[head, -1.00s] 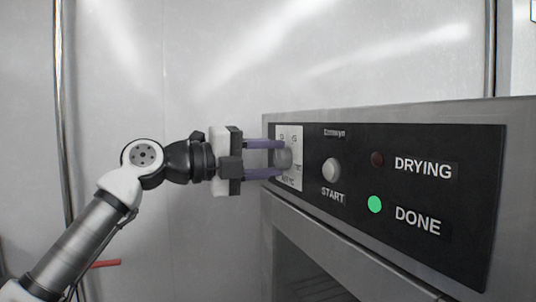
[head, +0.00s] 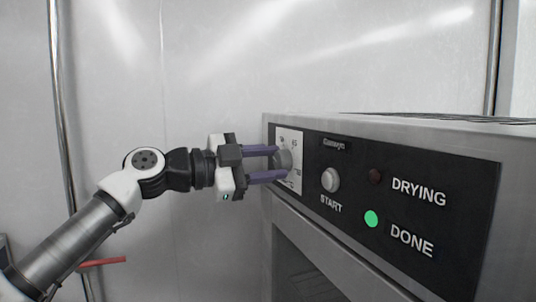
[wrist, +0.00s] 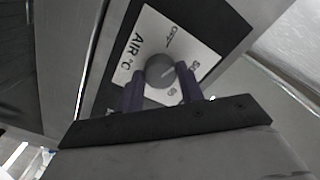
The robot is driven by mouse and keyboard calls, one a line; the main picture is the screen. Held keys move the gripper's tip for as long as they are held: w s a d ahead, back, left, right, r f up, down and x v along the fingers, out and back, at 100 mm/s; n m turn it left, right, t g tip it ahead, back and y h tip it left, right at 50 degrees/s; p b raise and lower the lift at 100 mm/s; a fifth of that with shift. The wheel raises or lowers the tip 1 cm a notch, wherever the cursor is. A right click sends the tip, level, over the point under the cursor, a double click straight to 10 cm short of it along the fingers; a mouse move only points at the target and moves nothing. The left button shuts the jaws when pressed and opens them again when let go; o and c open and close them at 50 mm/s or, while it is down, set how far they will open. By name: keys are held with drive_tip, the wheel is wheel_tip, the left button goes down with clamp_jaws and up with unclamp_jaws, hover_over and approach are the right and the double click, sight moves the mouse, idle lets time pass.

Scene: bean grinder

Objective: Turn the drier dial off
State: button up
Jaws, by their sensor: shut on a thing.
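The drier dial (head: 284,161) is a grey round knob on a white label plate at the left end of the drier's black panel. In the wrist view the dial (wrist: 160,70) sits between my two purple fingers, with the printed words OFF and AIR °C around it. My gripper (head: 270,164) reaches in from the left and is shut on the dial, one finger above and one below. In the wrist view my gripper (wrist: 161,87) has its fingers on either side of the dial's lower part. The exact dial setting is hard to read.
The drier's grey body (head: 285,240) extends below. A pale wall stands behind.

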drive_tip(key=n+p, duration=0.2)
drive_tip(key=n, duration=0.1)
drive_tip(key=shift+n+p, duration=0.65)
drive_tip(key=shift+n, duration=1.05)
drive_tip(key=o, duration=1)
drive_tip(key=b+v, duration=0.4)
drive_tip(key=v, duration=0.9)
drive_tip(key=shift+s+a, duration=0.15)
drive_tip(key=shift+a, duration=0.2)
